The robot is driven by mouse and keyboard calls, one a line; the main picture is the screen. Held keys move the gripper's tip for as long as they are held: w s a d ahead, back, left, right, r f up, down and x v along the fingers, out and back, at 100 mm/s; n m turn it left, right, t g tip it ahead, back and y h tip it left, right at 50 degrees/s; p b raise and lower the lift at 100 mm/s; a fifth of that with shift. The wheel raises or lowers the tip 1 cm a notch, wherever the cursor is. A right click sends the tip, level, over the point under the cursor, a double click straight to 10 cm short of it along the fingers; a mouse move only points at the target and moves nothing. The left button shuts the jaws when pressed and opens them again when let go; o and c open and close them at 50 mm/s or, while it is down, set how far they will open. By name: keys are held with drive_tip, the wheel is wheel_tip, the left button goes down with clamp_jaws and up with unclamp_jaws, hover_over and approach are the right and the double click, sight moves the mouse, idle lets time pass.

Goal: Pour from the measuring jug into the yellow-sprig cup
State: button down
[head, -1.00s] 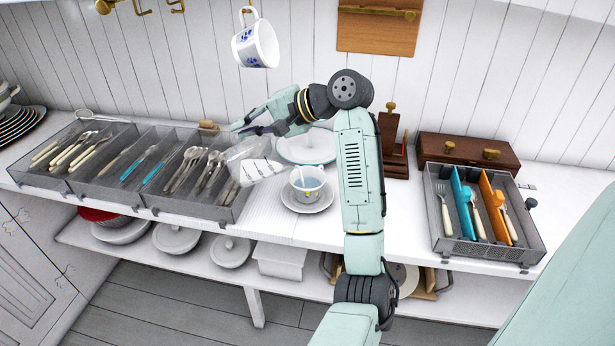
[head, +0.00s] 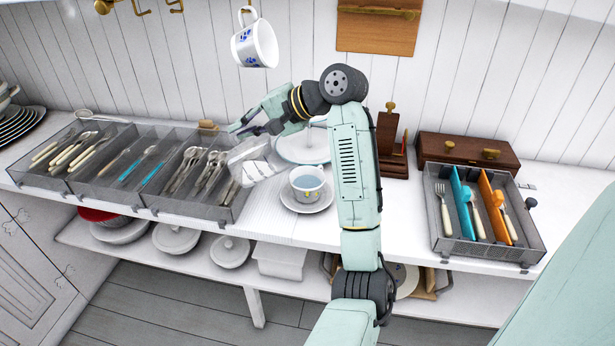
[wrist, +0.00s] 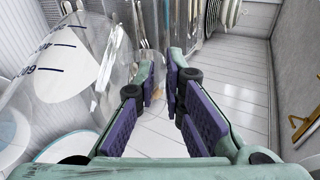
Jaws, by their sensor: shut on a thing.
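The clear measuring jug (head: 254,163) is held tilted above the counter, up and left of the cup. Its dark scale marks show close up in the wrist view (wrist: 62,52). My gripper (head: 243,129) is shut on the jug, apparently at its handle; the clear material makes the exact contact hard to see. The yellow-sprig cup (head: 308,194) stands upright on a saucer (head: 322,207), with a small yellow mark on its side. Bluish liquid shows inside the cup. No stream between jug and cup is visible now.
A grey cutlery tray (head: 150,207) lies to the left, and another cutlery tray (head: 485,247) to the right. A white lidded dish (head: 322,150) sits behind the cup. A blue-patterned mug (head: 254,46) hangs above. A wooden box (head: 465,152) stands at the back right.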

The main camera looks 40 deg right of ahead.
drive_tip(key=shift+w+a+f+n+g+h, duration=1.5)
drive_tip(key=shift+w+a+f+g+h, duration=1.6)
drive_tip(key=shift+a+h, duration=1.95)
wheel_tip(320, 180, up, 6)
drive_tip(key=shift+s+a+f, duration=0.1)
drive_tip(key=shift+f, duration=0.1)
